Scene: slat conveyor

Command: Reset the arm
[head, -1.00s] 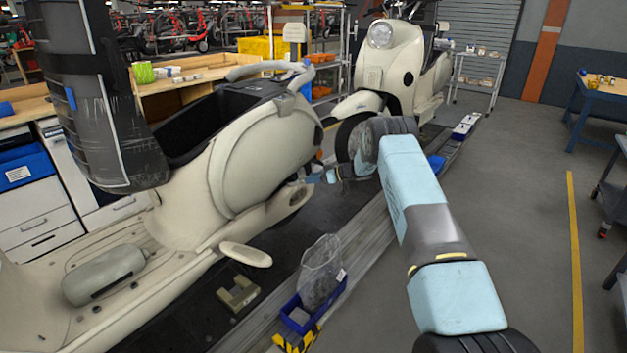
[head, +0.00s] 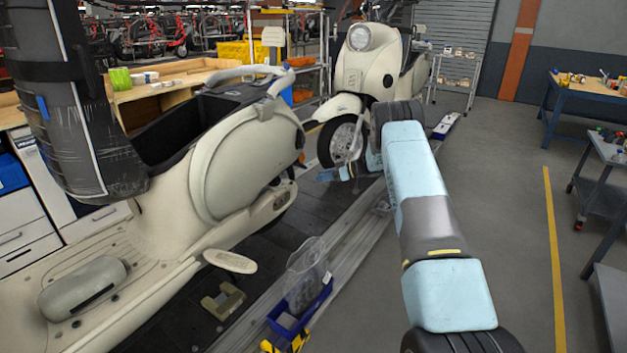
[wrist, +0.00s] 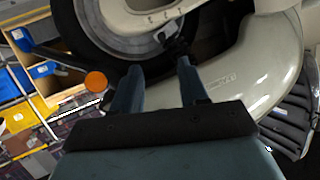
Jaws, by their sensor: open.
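My gripper (head: 337,173) is at the end of my light-blue arm in the head view, beside the lower rear of the near cream scooter and in front of the far scooter's wheel. In the wrist view my gripper (wrist: 160,80) has its two dark fingers apart with nothing between them. A scooter wheel (wrist: 85,40) and cream bodywork (wrist: 265,85) lie beyond the fingertips. I cannot tell whether the fingers touch them. The near cream scooter (head: 240,170) fills the left of the head view.
A far cream scooter (head: 372,75) stands on the conveyor. A blue bin (head: 300,310) with a clear bag (head: 305,265) sits on the conveyor edge. A blue workbench (head: 580,95) and grey carts (head: 605,160) stand right. The grey floor (head: 500,200) between is clear.

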